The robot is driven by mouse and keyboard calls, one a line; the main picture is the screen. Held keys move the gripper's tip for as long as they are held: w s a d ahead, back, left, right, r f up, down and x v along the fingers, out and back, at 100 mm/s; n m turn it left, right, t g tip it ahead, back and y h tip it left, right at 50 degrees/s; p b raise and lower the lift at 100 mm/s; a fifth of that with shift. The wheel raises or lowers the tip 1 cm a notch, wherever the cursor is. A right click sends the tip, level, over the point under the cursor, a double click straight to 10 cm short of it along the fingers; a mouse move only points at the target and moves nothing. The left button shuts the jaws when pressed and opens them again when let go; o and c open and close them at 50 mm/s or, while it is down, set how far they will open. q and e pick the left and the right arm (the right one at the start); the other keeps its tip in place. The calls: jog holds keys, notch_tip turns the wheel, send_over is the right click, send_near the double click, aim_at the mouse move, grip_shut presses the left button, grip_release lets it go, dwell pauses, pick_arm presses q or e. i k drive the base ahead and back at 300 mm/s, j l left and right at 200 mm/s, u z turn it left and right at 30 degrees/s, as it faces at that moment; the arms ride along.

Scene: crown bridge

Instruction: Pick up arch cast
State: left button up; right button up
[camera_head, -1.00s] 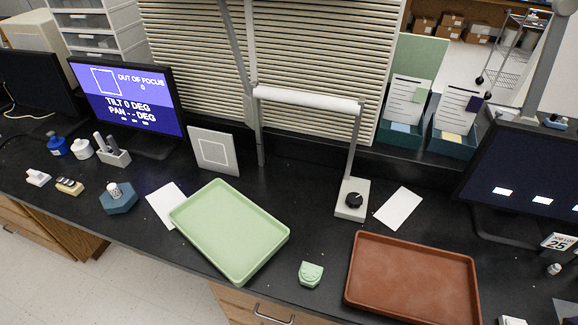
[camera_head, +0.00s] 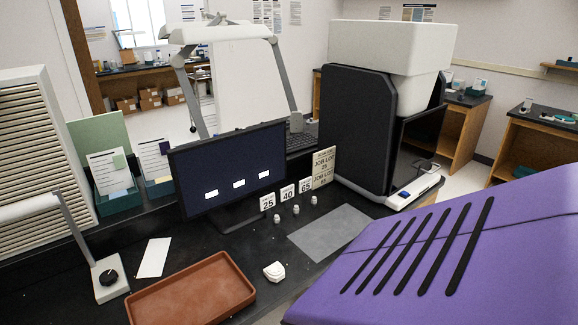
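A small white cast (camera_head: 274,271), shaped like a dental arch, sits on the black bench just right of the reddish-brown tray (camera_head: 192,290). It stands apart from the tray, near the bench's front edge. Three small white pieces (camera_head: 296,209) stand in a row behind it, in front of cards marked 25, 40 and 65. Neither of my grippers is in view.
A dark monitor (camera_head: 228,170) stands behind the tray. A grey mat (camera_head: 331,232) lies right of the cast. A black and white machine (camera_head: 357,127) stands at the back right. A large purple slotted surface (camera_head: 500,265) fills the lower right. A white card (camera_head: 153,257) lies left.

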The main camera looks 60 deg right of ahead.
aim_at(276, 272)
jog(key=z, duration=1.55)
